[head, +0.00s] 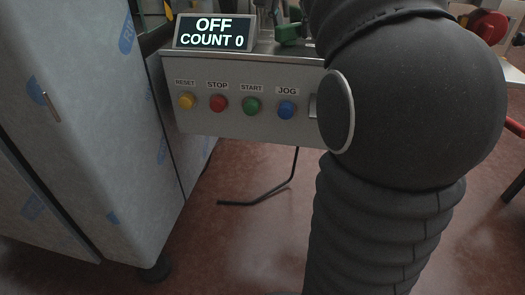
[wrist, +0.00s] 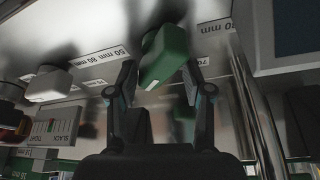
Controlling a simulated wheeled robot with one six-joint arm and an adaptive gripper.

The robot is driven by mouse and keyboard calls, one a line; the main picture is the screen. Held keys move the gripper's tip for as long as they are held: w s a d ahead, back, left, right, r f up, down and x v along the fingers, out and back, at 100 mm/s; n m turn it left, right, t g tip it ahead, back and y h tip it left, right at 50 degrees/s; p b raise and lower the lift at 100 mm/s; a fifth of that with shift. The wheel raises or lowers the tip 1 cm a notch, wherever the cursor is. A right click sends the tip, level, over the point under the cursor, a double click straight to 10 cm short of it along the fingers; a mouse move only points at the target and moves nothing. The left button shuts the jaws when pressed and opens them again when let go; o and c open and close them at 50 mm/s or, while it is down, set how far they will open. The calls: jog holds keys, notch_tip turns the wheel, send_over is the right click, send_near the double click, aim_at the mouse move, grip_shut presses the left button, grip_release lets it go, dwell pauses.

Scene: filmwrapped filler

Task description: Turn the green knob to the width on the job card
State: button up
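The green knob (wrist: 165,55) is a block-shaped handle with a white mark on its lower end, in the wrist view. Printed width labels lie around it, among them one reading about 50 mm (wrist: 103,57) on the left and one ending in 0 mm (wrist: 215,28) on the right. My gripper (wrist: 159,76) is open, its two fingers on either side of the knob's lower part. A gap shows on the left; I cannot tell whether the right finger touches. A green part (head: 289,33) shows in the head view, partly hidden by my arm. I cannot make out a job card.
A white knob (wrist: 48,86) and a slack/tight label (wrist: 52,131) are left of my gripper. The display (head: 214,33) reads OFF, COUNT 0. Reset, stop, start and jog buttons line the control box (head: 225,123). A film-covered cabinet (head: 95,100) stands at left.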

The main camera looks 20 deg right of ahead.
jog(key=n+y+b, duration=0.1)
jog(key=n, duration=0.1)
jog(key=n+t, duration=0.1)
jog(key=n, duration=0.2)
jog(key=shift+w+a+f+y+b, duration=0.15)
jog(key=shift+w+a+y+b, duration=0.05)
jog(key=shift+y+b, duration=0.2)
jog(key=n+b, duration=0.1)
jog(key=n+y+b, duration=0.1)
jog(key=n, duration=0.1)
jog(key=n+y+b, duration=0.1)
jog(key=n, duration=0.1)
jog(key=shift+a+t, duration=0.3)
jog(key=p+v, duration=0.5)
jog(key=v, duration=0.9)
jog(key=s+a+f, duration=0.4)
jog(key=f, duration=0.7)
jog(key=s+a+f, duration=0.5)
jog(key=f, duration=0.6)
jog(key=s+a+f, duration=0.5)
jog(key=f, duration=0.6)
jog(key=shift+t, duration=0.4)
jog(key=shift+a, duration=0.1)
